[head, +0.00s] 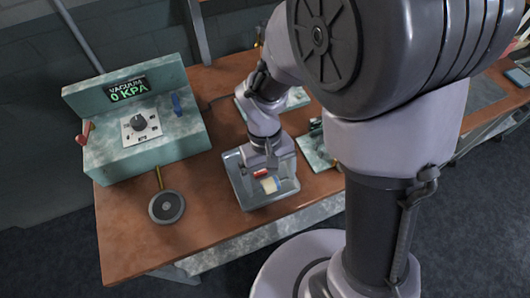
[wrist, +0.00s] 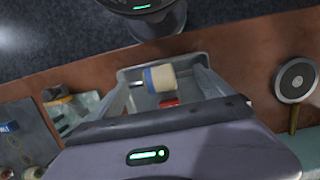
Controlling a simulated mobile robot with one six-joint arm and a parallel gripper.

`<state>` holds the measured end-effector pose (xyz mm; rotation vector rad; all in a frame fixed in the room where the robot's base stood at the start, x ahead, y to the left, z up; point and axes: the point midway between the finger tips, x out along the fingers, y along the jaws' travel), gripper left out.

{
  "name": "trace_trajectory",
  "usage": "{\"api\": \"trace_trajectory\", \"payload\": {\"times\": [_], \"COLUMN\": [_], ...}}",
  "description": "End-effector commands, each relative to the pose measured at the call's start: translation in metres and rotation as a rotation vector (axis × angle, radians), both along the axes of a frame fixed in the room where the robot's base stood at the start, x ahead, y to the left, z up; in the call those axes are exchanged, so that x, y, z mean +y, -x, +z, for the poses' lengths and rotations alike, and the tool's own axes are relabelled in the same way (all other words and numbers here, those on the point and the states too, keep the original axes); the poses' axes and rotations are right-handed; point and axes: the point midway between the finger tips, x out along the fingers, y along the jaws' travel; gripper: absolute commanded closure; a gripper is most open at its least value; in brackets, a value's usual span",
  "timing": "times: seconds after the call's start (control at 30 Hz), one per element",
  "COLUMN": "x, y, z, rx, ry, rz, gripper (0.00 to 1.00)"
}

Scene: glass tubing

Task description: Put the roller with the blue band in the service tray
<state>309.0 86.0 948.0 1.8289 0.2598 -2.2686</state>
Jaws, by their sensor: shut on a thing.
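The roller with the blue band (wrist: 159,79) is pale cream with a blue band and a thin metal shaft at one end. It also shows in the head view (head: 271,185). My gripper (head: 268,170) is shut on it, with a finger on either side in the wrist view (wrist: 168,82). The service tray (head: 243,193) is a grey open box near the table's front edge; its rim also shows in the wrist view (wrist: 128,74). The roller is within the tray's outline. I cannot tell whether it touches the floor of the tray.
A small red item (head: 261,173) lies in the tray, partly hidden by my gripper. A green vacuum unit (head: 135,125) reading 0 KPA stands at the left, with a round black pad (head: 167,207) before it. Green plates (head: 318,150) lie right of the tray.

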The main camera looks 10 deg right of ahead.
Motion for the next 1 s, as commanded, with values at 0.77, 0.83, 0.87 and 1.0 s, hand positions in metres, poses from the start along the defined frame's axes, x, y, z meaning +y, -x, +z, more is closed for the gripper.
{"api": "trace_trajectory", "payload": {"times": [0.77,0.83,0.87,1.0], "x": [0.005,0.005,0.005,0.006], "y": [-0.008,-0.008,-0.008,-0.011], "z": [-0.038,-0.038,-0.038,-0.018], "rx": [0.0,0.0,0.0,-0.002], "ry": [0.0,0.0,0.0,0.0], "rz": [0.0,0.0,0.0,-0.001], "gripper": [0.0,0.0,0.0,0.0]}}
